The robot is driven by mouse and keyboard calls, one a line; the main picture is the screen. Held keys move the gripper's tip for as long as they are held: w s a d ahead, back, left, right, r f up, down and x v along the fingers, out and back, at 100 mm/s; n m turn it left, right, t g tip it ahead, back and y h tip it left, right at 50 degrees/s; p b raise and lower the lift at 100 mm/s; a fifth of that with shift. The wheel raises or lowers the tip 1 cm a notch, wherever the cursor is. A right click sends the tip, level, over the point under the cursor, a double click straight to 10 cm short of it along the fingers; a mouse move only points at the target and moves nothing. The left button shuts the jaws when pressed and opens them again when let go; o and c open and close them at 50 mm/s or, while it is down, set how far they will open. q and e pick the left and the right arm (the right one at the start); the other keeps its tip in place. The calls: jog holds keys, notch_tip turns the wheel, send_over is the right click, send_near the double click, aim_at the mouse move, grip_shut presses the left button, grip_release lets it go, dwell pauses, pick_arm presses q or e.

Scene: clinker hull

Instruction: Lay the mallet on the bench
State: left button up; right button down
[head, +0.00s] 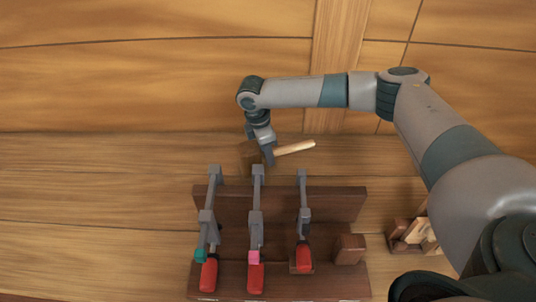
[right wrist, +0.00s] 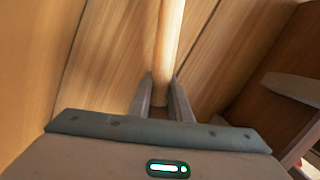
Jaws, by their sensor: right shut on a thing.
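The mallet has a dark brown block head (head: 247,156) and a pale round handle (head: 296,147). My right gripper (head: 269,157) is shut on the mallet near its head, behind the clamp rack in the head view. In the right wrist view the handle (right wrist: 168,45) stands between the two fingers (right wrist: 160,103). The handle points right in the head view. The bench (head: 95,185) is a pale planked surface below the mallet. I cannot tell whether the mallet touches it. My left gripper is not in view.
A dark wooden rack (head: 335,204) holds several grey clamps with red handles (head: 256,279) just in front of the mallet. A small box (head: 397,243) of wooden pieces stands at right. The planked hull (head: 150,80) rises behind. The bench's left side is clear.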

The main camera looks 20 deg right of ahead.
jog(key=shift+f, duration=0.1)
dwell(0.3)
jog(key=c, duration=1.5)
grip_release()
jog(key=shift+c, duration=0.2)
notch_tip(320, 180, up, 17)
jog(key=a+b, duration=0.3)
jog(key=b, duration=0.1)
jog(key=shift+w, duration=0.2)
